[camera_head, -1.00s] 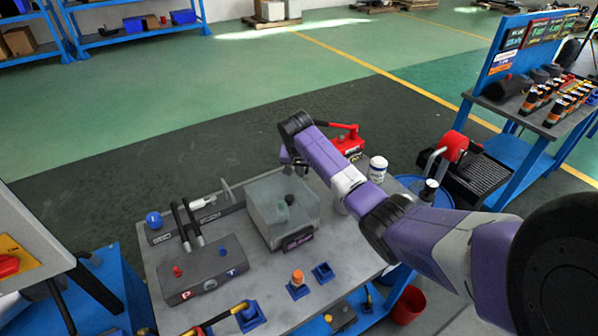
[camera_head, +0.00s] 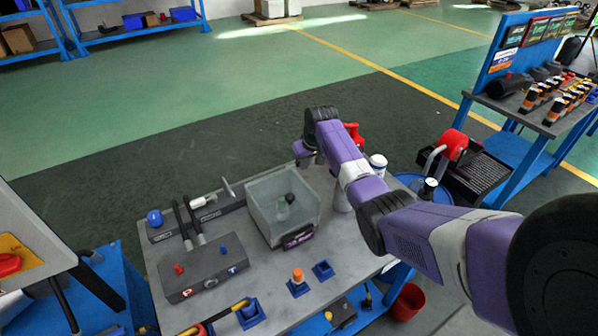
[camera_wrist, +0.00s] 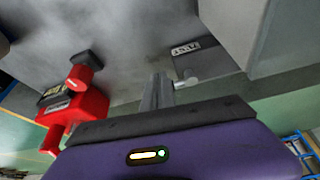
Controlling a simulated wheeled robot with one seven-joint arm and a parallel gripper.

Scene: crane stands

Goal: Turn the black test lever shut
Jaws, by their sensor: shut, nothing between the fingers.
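My gripper (camera_head: 306,158) is over the back edge of the workbench, behind the clear tank. In the wrist view its shut fingers (camera_wrist: 157,92) hold nothing. Just right of the fingertips is a short silver stem (camera_wrist: 187,80) beside a dark block (camera_wrist: 225,52). The block has a small pale label (camera_wrist: 198,47), upside down and hard to read. I cannot clearly make out a black test lever at this block; the gripper may hide it. Whether the fingers touch the stem is unclear.
A red pump (camera_wrist: 75,105) is close by in the wrist view, with a black-ended handle (camera_wrist: 87,57). A white bottle (camera_head: 378,165) stands to the right. Open floor lies behind the bench.

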